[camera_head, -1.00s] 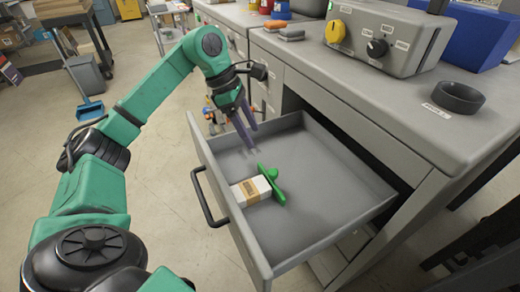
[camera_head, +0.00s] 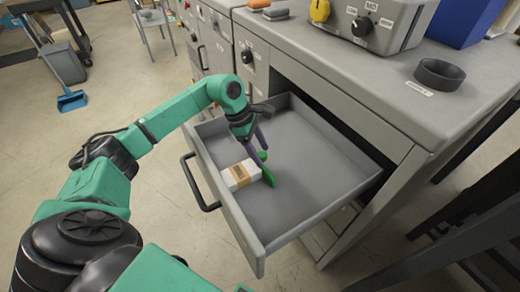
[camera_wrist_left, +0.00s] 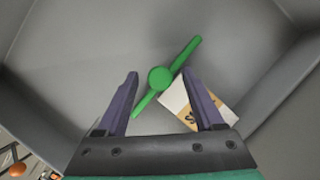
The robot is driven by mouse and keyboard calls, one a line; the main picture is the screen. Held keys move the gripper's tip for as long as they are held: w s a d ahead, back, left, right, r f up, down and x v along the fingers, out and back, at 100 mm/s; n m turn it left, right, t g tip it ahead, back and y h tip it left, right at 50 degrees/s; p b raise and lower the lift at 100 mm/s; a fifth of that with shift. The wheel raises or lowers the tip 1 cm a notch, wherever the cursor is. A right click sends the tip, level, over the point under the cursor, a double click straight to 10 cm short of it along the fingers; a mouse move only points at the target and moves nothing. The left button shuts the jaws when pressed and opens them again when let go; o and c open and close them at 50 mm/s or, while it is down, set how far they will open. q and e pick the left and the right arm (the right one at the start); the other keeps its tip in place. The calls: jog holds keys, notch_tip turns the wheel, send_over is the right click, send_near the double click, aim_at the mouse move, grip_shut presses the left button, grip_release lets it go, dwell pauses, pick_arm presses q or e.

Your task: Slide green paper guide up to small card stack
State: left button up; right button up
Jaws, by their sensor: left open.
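The green paper guide (camera_head: 267,174), a thin bar with a round knob, lies in the open grey drawer (camera_head: 290,215). The small card stack (camera_head: 240,174), white with a tan band, lies beside it on the left in the head view. In the wrist view the guide (camera_wrist_left: 161,79) runs slantwise along the card stack (camera_wrist_left: 176,96); I cannot tell whether they touch. My left gripper (camera_head: 258,142) is open over the guide. In the wrist view its fingertips (camera_wrist_left: 160,74) are on either side of the knob. The right finger hides part of the stack.
The drawer's walls surround the workspace; its floor is clear right of the guide. The drawer handle (camera_head: 194,184) sticks out at the front. On the counter above stand a grey machine (camera_head: 378,22) and a dark round dish (camera_head: 440,73).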

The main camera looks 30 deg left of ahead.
pick_arm(q)
grip_shut()
jog(key=shift+r, duration=0.1)
dwell(1.2)
jog(key=shift+s+a+f+b, duration=0.2)
jog(key=shift+f+b, duration=0.1)
jog(key=shift+b, duration=0.25)
jog(key=shift+s+a+r, duration=0.1)
jog(key=shift+s+r, duration=0.1)
jog(key=shift+r, duration=0.05)
jog(key=shift+c, duration=0.2)
grip_release()
jog(key=shift+o, duration=0.2)
jog(key=shift+s, duration=0.15)
